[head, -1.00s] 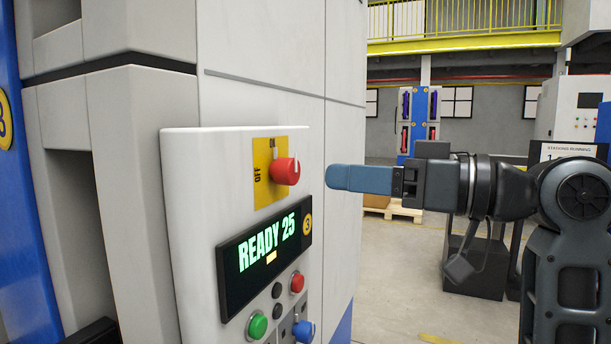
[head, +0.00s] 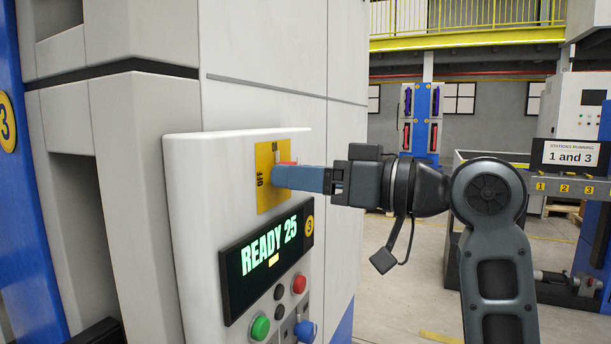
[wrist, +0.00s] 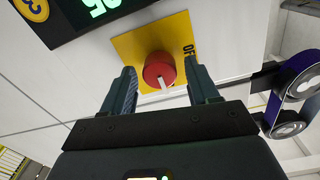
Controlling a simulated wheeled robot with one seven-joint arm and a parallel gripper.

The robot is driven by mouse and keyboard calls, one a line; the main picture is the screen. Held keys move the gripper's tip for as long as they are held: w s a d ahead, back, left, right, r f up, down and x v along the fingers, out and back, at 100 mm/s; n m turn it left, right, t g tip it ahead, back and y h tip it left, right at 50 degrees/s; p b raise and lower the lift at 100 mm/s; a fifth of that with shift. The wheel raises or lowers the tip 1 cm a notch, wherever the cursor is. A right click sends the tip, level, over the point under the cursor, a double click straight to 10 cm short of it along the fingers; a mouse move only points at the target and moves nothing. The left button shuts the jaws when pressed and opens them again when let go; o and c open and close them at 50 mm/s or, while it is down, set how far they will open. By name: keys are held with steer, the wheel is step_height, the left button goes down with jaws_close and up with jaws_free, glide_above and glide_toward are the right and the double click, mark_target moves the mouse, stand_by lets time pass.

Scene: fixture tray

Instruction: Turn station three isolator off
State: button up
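The station three isolator is a red rotary knob (wrist: 159,70) with a white pointer mark, on a yellow plate (head: 267,196) lettered OFF. In the head view only a sliver of the knob shows; my gripper covers the rest. My gripper (head: 279,177) points left at the knob. In the wrist view its two blue fingers (wrist: 163,84) are spread, one on each side of the knob, with gaps between. The knob's pointer runs toward my gripper's palm in that view. The display (head: 267,250) reads READY 25, beside a yellow 3 badge.
Below the display are a green button (head: 259,327), a red button (head: 299,284), dark buttons and a blue knob (head: 305,331). A sign (head: 571,155) at the right reads stations running 1 and 3. Open floor lies to the right of the cabinet.

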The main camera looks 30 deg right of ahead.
steer(key=c, duration=0.9)
steer(key=shift+f+b, duration=0.1)
steer(key=shift+b, duration=0.3)
steer(key=shift+n+b, duration=8.15)
steer(key=shift+n, duration=0.85)
